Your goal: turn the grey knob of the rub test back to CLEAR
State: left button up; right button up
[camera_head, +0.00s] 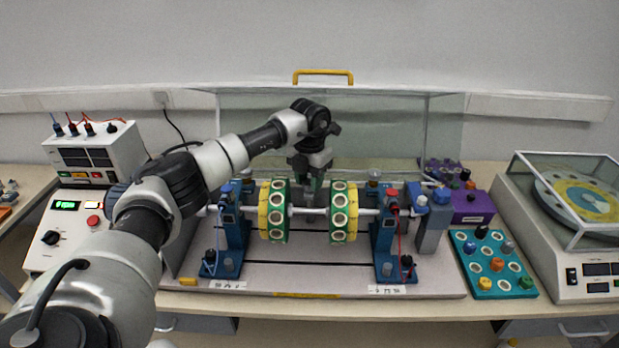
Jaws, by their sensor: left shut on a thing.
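My left arm reaches in from the left and over the rotor rig. My left gripper (313,178) points down at the middle of the rig, between the two green-and-yellow discs (273,211) (343,211). It is shut on the grey knob of the rub test, which is mostly hidden by the fingers and the shaft (308,211). I cannot read the knob's setting or any CLEAR mark from here. My right gripper is not in view.
Blue bearing stands (232,240) (385,240) hold the shaft. A clear guard (445,130) with a yellow handle (323,72) stands behind. A teal tray of coloured knobs (493,285) and a balance (590,260) are at the right; instrument boxes (95,150) at the left.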

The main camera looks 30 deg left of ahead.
pick_arm(q)
jog(key=n, duration=0.3)
jog(key=shift+a+r+n, duration=0.1)
jog(key=shift+r+n, duration=0.05)
jog(key=shift+n, duration=0.25)
jog(key=n+p, duration=0.1)
jog(key=n, duration=0.2)
jog(key=shift+n, duration=0.3)
jog(key=n+p, duration=0.1)
jog(key=n, duration=0.2)
jog(key=shift+n, duration=0.4)
jog(key=n+p, duration=0.1)
jog(key=n, duration=0.2)
jog(key=shift+n, duration=0.3)
jog(key=n+p, duration=0.1)
jog(key=n, duration=0.3)
jog(key=shift+a+r+n, duration=0.1)
jog(key=shift+n, duration=0.2)
jog(key=n+p, duration=0.2)
jog(key=n, duration=0.2)
jog(key=shift+s+n, duration=0.1)
jog(key=shift+n, duration=0.3)
jog(key=o, duration=0.9)
jog(key=shift+f, duration=0.2)
